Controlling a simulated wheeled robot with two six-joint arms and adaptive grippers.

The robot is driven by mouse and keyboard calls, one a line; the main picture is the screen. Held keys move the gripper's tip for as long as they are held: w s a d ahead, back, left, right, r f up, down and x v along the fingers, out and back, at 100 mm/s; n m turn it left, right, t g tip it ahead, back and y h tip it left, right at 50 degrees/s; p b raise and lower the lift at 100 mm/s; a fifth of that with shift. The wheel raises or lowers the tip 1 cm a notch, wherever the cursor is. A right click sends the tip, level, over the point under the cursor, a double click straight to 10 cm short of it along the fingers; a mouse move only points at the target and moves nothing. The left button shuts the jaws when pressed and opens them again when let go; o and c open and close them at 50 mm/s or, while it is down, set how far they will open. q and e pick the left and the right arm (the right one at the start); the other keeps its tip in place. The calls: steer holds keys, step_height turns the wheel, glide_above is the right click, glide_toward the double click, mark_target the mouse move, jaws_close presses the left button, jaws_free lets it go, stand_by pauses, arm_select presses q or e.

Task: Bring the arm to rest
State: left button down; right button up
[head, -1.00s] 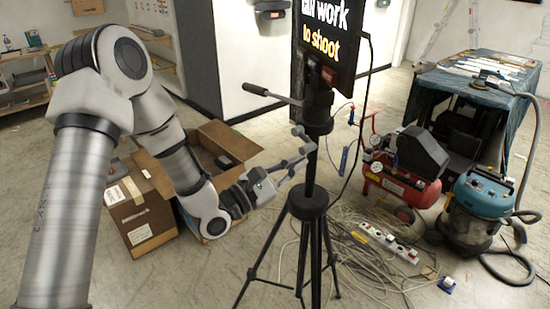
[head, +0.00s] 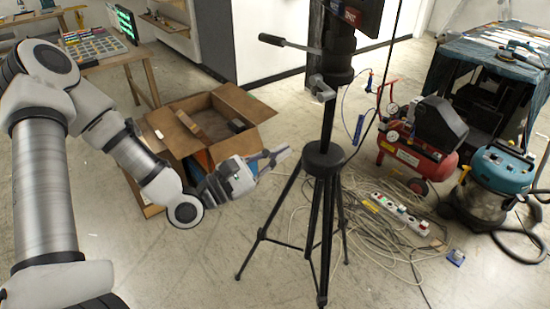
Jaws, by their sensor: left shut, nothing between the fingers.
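My left arm comes in from the left of the head view and bends down toward the middle. Its gripper (head: 276,157) is shut and empty, pointing right. It appears in front of the open cardboard box and to the left of the black tripod (head: 324,160). A gap of floor shows between the fingertips and the tripod in the picture. My right arm and gripper are not in view.
The cardboard box (head: 255,106) stands open on the floor behind my left gripper. Cables (head: 375,232) and a power strip (head: 400,213) lie right of the tripod, near a red compressor (head: 415,157) and a blue vacuum (head: 500,168). A cloth-covered table (head: 460,62) stands back right.

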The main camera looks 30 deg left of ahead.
arm_select(q)
steer(key=shift+s+d, duration=0.1)
steer(key=shift+s, duration=0.3)
steer(key=shift+f, duration=0.1)
